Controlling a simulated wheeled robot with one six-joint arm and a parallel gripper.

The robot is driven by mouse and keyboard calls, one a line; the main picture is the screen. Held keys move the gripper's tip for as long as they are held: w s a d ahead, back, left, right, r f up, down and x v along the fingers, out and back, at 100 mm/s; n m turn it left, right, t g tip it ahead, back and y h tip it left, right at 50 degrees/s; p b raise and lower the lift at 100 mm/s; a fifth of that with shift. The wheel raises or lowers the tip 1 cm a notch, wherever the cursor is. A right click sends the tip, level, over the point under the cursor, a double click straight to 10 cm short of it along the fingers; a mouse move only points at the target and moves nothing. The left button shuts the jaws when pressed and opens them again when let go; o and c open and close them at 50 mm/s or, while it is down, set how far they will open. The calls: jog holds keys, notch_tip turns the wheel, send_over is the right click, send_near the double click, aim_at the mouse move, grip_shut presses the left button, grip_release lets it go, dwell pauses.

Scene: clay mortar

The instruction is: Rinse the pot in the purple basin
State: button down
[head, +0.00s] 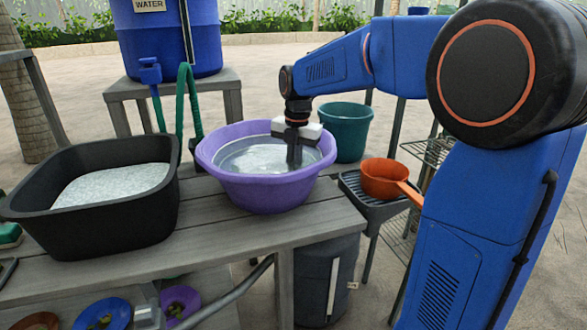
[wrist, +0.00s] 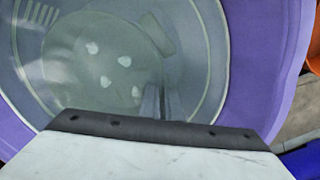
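The purple basin (head: 265,190) stands on the grey table and holds greyish water; its purple wall also shows in the wrist view (wrist: 258,60). My gripper (head: 294,160) points down inside the basin, toward its right side, with the fingertips at or near the water. In the wrist view the dark fingers (wrist: 157,105) lie close together, with nothing clearly visible between them. An orange pot (head: 383,177) with a long handle rests on the dark ribbed drainer, right of the basin and apart from my gripper. I see no distinct pot in the basin; pale spots show in the water.
A black tub (head: 130,220) with whitish foamy contents stands left on the table (head: 235,235). A green bucket (head: 345,135) is behind the basin. The drainer (head: 352,188) sits off the table's right end. A blue water barrel (head: 165,40) with a green hose is behind.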

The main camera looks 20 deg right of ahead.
jog(key=shift+f, duration=0.35)
jog(key=shift+r, duration=0.15)
dwell(0.4)
jog(key=shift+a, duration=0.6)
jog(key=shift+d, duration=1.25)
jog(key=shift+a, duration=1.25)
jog(key=shift+d, duration=0.6)
notch_tip(320, 180, up, 17)
jog(key=shift+f, duration=0.2)
dwell(0.8)
